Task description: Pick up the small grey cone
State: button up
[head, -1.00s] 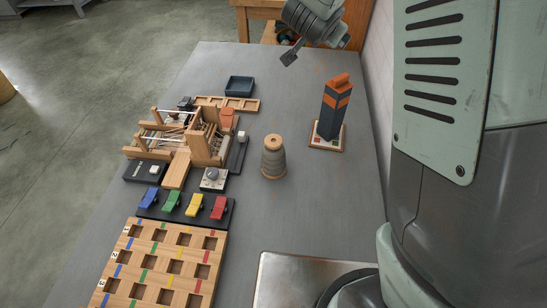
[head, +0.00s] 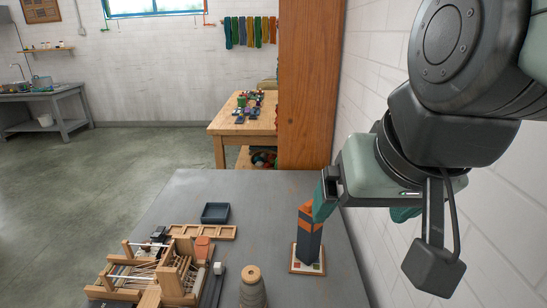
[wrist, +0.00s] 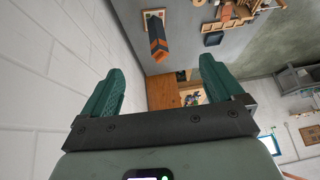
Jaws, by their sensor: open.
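The small grey cone (head: 252,288) is a spool of grey yarn with a tan wooden top, standing upright on the grey table. The bottom edge of the head view cuts off its base. My gripper (head: 362,215) is raised to the right of the cone and well apart from it, by the wall side of the table. In the wrist view my gripper (wrist: 160,68) has its two teal fingers spread with nothing between them. I cannot make out the cone for certain in the wrist view.
A dark tower with orange bands (head: 309,232) stands on a small base right of the cone, close to my gripper. A wooden loom (head: 160,267) stands left. A dark blue tray (head: 216,212) lies at the back. White wall (head: 372,120) bounds the right.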

jog(key=w+a+f+n+y, duration=0.2)
jog(key=w+a+f+n, duration=0.4)
jog(key=w+a+f, duration=0.6)
jog(key=n+t+h, duration=0.1)
jog(key=n+t, duration=1.2)
jog(key=n, duration=1.5)
send_over(254, 296)
jog(key=w+d, duration=0.2)
jog(key=f, duration=2.1)
jog(key=shift+s+a, duration=0.1)
jog(key=shift+a, duration=0.1)
jog(key=f+n+y, duration=0.1)
jog(key=f, duration=0.1)
jog(key=s+a+f+n+g+y, duration=0.1)
jog(key=f+n, duration=0.1)
jog(key=f+n+g+y, duration=0.1)
jog(key=f+n, duration=0.1)
jog(key=shift+s+a+f, duration=0.2)
jog(key=shift+s+f, duration=0.05)
jog(key=shift+s, duration=0.15)
jog(key=shift+w+a+f, duration=0.1)
jog(key=shift+w+f, duration=0.05)
jog(key=shift+w, duration=0.1)
jog(key=shift+x, duration=2.2)
